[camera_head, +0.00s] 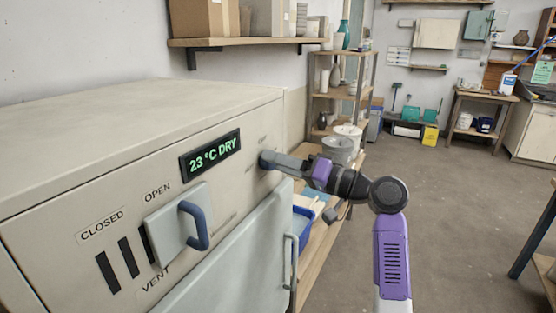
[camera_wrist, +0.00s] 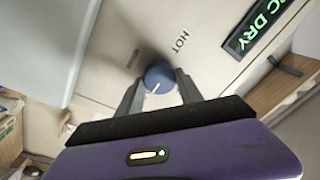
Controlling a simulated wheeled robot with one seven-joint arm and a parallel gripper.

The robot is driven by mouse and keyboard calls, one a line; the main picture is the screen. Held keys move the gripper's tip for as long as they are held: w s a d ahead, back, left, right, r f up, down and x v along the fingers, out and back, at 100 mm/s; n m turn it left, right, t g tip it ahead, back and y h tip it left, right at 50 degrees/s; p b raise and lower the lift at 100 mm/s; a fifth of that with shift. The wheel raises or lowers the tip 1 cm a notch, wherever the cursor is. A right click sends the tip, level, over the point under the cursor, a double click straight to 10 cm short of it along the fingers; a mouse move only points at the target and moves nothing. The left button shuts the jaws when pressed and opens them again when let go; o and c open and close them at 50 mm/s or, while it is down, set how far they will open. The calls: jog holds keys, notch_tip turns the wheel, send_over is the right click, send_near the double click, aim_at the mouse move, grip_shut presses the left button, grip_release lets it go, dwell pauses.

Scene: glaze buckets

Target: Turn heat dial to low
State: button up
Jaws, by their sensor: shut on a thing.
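The heat dial is a round blue knob (camera_wrist: 158,75) with a white pointer line on the pale front of the kiln-like cabinet (camera_head: 100,195). In the wrist view my gripper (camera_wrist: 158,84) has one dark finger on each side of the knob and is shut on it. A label HOT (camera_wrist: 181,42) is printed near the knob; another mark (camera_wrist: 133,58) beside it is too blurred to read. In the head view my gripper (camera_head: 272,160) reaches the panel right of the display (camera_head: 210,153), which reads 23 °C DRY. The fingers mostly cover the dial there.
A door with a handle (camera_head: 293,260) is beneath my arm. A wooden shelf (camera_head: 245,43) hangs above. The floor (camera_head: 450,190) on the right is clear.

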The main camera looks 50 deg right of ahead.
jog(key=shift+f, duration=0.1)
jog(key=o, duration=1.4)
jog(key=b+v, duration=0.2)
jog(key=v, duration=0.6)
jog(key=shift+w, duration=0.1)
